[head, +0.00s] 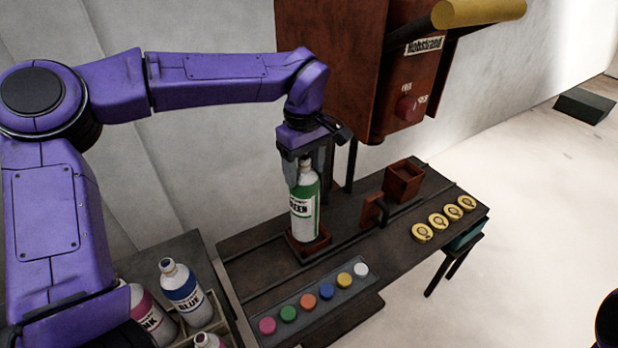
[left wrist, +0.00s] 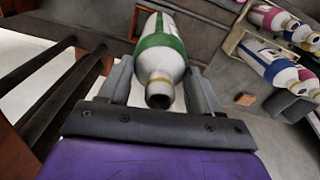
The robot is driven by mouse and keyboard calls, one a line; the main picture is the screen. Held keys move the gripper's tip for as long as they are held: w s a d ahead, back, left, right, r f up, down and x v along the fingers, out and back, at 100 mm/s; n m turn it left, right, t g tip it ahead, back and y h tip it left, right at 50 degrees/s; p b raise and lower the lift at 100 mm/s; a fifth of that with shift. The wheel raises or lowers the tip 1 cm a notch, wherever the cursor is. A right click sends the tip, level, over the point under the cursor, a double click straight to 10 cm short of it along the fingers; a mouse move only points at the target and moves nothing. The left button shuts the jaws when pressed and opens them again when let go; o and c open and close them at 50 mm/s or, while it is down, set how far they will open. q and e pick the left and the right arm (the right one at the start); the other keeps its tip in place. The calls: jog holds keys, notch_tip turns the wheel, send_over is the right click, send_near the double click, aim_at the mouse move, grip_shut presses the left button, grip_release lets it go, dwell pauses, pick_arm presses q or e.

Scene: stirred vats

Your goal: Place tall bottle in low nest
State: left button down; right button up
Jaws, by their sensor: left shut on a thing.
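The tall bottle (head: 305,212), white with a green band and a label, stands upright with its base at the low nest (head: 309,245), a shallow reddish-brown holder on the dark bench. My left gripper (head: 304,168) is above the nest, with its fingers shut around the upper part of the bottle. In the left wrist view the bottle (left wrist: 161,62) lies between the two fingers (left wrist: 160,85), its open neck toward the camera. Whether the base is fully seated in the nest is hard to tell. A dark shape at the lower right edge of the head view shows no gripper fingers.
A taller red-brown box (head: 403,181) and a small bracket (head: 374,211) stand right of the bottle. Several yellow discs (head: 438,221) lie at the bench's right. A tray of coloured caps (head: 315,300) is in front. A crate (head: 217,318) holds more bottles. A rusty machine (head: 345,60) overhangs behind.

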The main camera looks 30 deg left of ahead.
pick_arm(q)
jog(key=w+f, duration=0.2)
jog(key=f, duration=0.1)
jog(key=w+f+p, duration=0.1)
jog(key=shift+w+a+f, duration=0.15)
jog(key=shift+w+a, duration=0.1)
jog(key=shift+a, duration=0.1)
notch_tip(320, 180, down, 3)
jog(key=shift+f, duration=0.1)
jog(key=shift+c, duration=0.9)
grip_release()
jog(key=shift+s, duration=0.1)
notch_tip(320, 180, up, 12)
jog(key=shift+b, duration=0.4)
